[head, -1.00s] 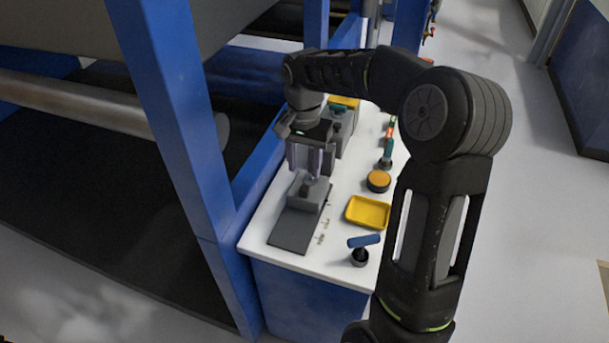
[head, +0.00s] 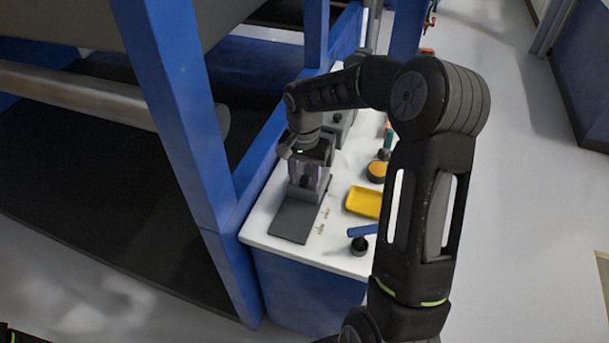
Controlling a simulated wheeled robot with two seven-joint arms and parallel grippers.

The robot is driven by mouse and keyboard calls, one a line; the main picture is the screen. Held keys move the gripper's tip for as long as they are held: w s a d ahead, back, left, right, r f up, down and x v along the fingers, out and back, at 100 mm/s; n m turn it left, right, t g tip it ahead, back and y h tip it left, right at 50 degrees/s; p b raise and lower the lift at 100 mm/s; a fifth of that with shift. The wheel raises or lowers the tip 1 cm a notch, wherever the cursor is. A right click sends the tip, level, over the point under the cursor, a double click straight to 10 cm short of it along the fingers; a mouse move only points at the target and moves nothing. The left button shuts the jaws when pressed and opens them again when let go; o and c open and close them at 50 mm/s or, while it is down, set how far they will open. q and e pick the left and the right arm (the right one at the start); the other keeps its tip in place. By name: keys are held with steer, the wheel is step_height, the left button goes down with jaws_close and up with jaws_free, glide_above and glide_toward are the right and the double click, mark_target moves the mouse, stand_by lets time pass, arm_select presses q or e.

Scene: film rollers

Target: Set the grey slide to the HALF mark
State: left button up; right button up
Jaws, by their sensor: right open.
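The grey slide (head: 312,196) sits on a dark flat track plate (head: 294,222) on the white bench top. Only its near lower part shows; my right gripper hides the rest. My right gripper (head: 308,182) points down over the slide with its fingers low at it, open. I cannot tell whether the fingers touch it. Small tan marks (head: 322,222) lie along the right side of the track, too small to read, so I cannot tell which one is HALF. My left gripper is not in view.
A yellow tray (head: 362,202) and a blue-handled tool (head: 361,232) stand right of the track. A black-and-orange round item (head: 376,171) is behind the tray. A blue frame post (head: 180,110) rises close on the left. The near part of the track is bare.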

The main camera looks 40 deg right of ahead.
steer(key=shift+c, duration=0.3)
jaws_close()
stand_by(1.1)
